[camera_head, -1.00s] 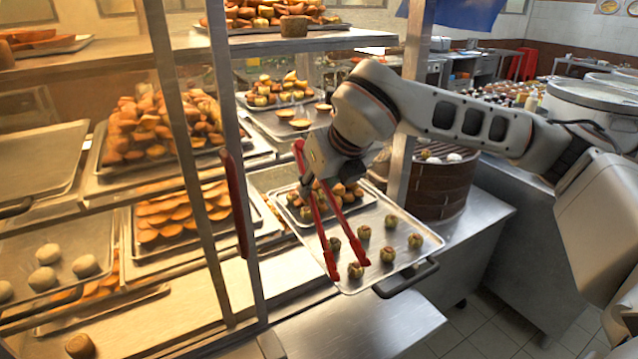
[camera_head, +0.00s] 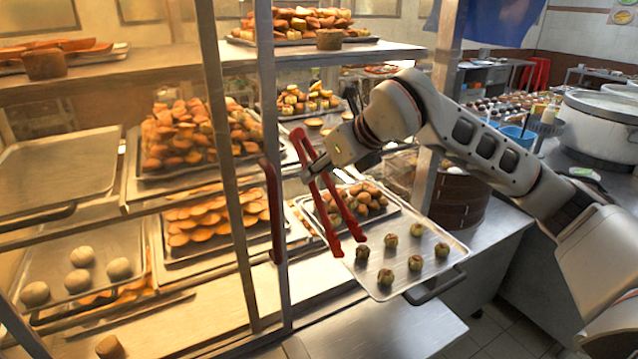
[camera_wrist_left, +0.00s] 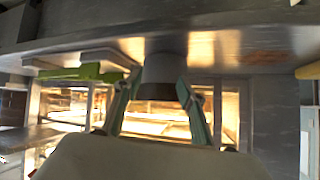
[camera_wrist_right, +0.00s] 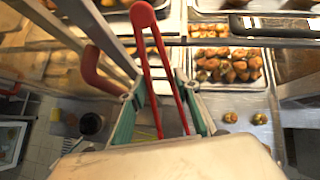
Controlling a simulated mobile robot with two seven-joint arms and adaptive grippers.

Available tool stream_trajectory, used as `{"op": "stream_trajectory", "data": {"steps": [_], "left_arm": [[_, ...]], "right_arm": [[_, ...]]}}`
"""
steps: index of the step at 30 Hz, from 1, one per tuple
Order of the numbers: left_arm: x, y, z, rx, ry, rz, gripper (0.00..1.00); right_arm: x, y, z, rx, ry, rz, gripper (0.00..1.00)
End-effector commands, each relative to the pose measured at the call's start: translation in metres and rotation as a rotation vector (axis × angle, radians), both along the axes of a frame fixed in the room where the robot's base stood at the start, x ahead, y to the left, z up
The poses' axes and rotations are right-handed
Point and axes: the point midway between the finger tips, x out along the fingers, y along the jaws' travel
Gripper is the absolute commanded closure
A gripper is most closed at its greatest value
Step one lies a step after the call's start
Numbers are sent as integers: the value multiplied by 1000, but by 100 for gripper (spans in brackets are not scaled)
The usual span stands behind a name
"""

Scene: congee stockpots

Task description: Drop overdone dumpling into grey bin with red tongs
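Red tongs (camera_head: 328,197) are held in my right gripper (camera_head: 322,165), gripped below the hinge with their two arms spread apart. The tong tips hover by the left edge of a metal tray (camera_head: 452,262) and look empty. Several small greenish dumplings with brownish tops sit on the tray, one (camera_head: 362,252) close to the tips; I cannot tell which is overdone. The tongs (camera_wrist_right: 158,70) also show between the fingers in the right wrist view. My left gripper (camera_wrist_left: 160,82) has its fingers spread either side of a grey cylinder (camera_wrist_left: 165,70); contact is unclear. I cannot identify the grey bin.
A metal post (camera_head: 270,110) and a red handle (camera_head: 273,210) stand left of the tongs. Racks of pastry trays fill the left. A round brown steamer (camera_head: 465,200) stands behind the dumpling tray. Bare counter (camera_head: 390,325) lies in front.

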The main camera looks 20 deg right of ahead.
Motion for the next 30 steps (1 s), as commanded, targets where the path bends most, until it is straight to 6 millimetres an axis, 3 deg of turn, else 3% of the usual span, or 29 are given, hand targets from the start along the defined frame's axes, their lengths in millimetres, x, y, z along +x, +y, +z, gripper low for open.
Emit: {"op": "stream_trajectory", "data": {"steps": [6,13,30], "left_arm": [[-7,8,-7,15,26,8,60],[-8,8,-6,13,29,14,60],[-8,10,-8,11,30,19,60]], "right_arm": [[26,-44,6,36,-64,56,71],[39,-79,9,54,-110,72,71],[41,-86,8,57,-121,75,71]]}}
